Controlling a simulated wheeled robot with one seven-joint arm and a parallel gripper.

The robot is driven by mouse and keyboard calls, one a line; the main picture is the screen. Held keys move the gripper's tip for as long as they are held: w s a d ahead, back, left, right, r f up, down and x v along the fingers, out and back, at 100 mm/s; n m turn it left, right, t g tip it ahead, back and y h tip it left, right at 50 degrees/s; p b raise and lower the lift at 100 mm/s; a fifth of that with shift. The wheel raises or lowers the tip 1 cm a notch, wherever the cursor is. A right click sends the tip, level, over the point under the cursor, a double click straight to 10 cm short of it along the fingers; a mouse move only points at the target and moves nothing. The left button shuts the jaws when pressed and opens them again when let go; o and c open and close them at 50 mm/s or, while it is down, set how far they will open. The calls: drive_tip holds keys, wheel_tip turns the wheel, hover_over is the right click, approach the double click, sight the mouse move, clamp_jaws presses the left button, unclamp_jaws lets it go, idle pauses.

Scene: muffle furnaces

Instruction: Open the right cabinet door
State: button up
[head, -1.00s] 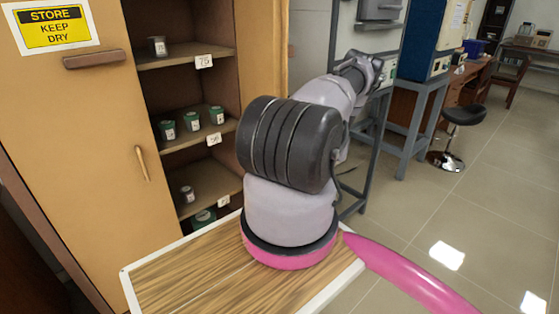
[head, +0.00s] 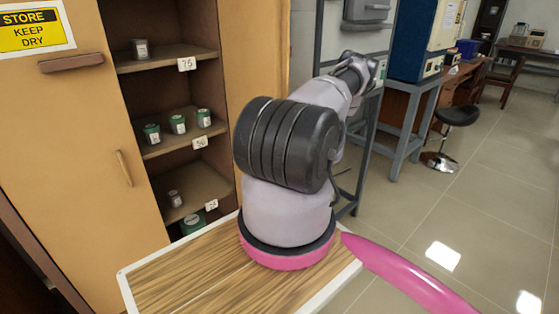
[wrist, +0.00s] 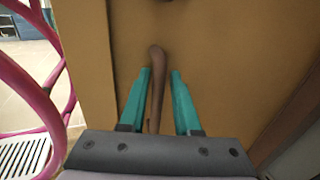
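The tan cabinet (head: 75,110) stands at the left in the head view. Its left door is closed, with a long upright handle (head: 124,168). The right side stands open on its shelves, and a tan panel (head: 258,50), seemingly the right door swung outward, shows right of them, partly behind my arm. In the wrist view my gripper (wrist: 160,72) faces a tan door surface (wrist: 225,60). Its teal fingers are apart, one on each side of a brown upright handle (wrist: 157,85). The handle lies nearer the left finger; contact is unclear. The head view does not show my gripper.
Small jars (head: 178,124) stand on the labelled shelves. A grey metal stand (head: 405,130), a blue unit (head: 425,45) and a black stool (head: 457,117) are to the right. Tiled floor (head: 480,210) is open at the lower right. Pink curved bars (wrist: 35,90) show left in the wrist view.

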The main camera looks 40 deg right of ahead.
drive_tip(key=v, duration=1)
drive_tip(key=shift+s+d, duration=0.15)
drive_tip(key=shift+d, duration=0.25)
